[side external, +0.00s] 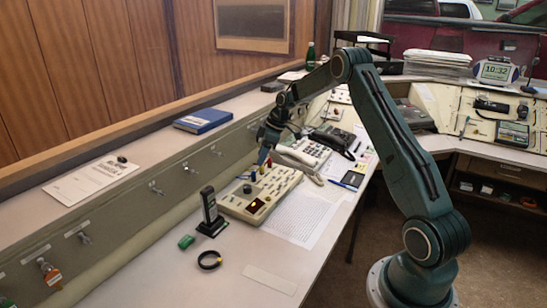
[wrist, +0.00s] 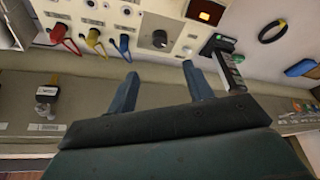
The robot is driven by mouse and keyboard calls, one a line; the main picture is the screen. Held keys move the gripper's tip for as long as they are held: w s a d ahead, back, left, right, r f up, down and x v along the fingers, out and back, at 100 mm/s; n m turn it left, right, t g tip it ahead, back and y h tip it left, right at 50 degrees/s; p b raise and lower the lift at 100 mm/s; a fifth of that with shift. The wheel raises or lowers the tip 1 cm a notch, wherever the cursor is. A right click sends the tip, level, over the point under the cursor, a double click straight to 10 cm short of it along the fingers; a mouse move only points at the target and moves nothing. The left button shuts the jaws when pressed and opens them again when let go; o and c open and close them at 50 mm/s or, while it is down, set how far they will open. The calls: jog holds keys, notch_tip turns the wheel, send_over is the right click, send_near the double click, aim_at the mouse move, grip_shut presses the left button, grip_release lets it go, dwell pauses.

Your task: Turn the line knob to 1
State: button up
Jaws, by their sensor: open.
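The beige console (side external: 236,208) lies on the desk. A dark round knob (wrist: 159,38) with a light mark shows on its panel, right of the coloured plugs. It also appears small in the side view (side external: 247,188). Its lettering is too small to read, so I cannot tell its setting. My gripper (wrist: 160,76) is open and empty. Its two blue fingers are apart, with the knob beyond the gap in the wrist view. In the side view my gripper (side external: 264,157) hangs over the console's far part, apparently above the panel.
Red (wrist: 60,32), yellow (wrist: 93,38) and blue (wrist: 124,42) plugs with cords stand left of the knob. A black ring (side external: 210,260) lies nearer. A telephone (side external: 303,152) stands behind.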

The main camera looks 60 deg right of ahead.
aim_at(248, 186)
jog(key=x, duration=1.3)
jog(key=shift+w+a+f, duration=0.1)
jog(key=shift+w+f, duration=0.05)
jog(key=shift+f, duration=0.05)
jog(key=c, duration=1)
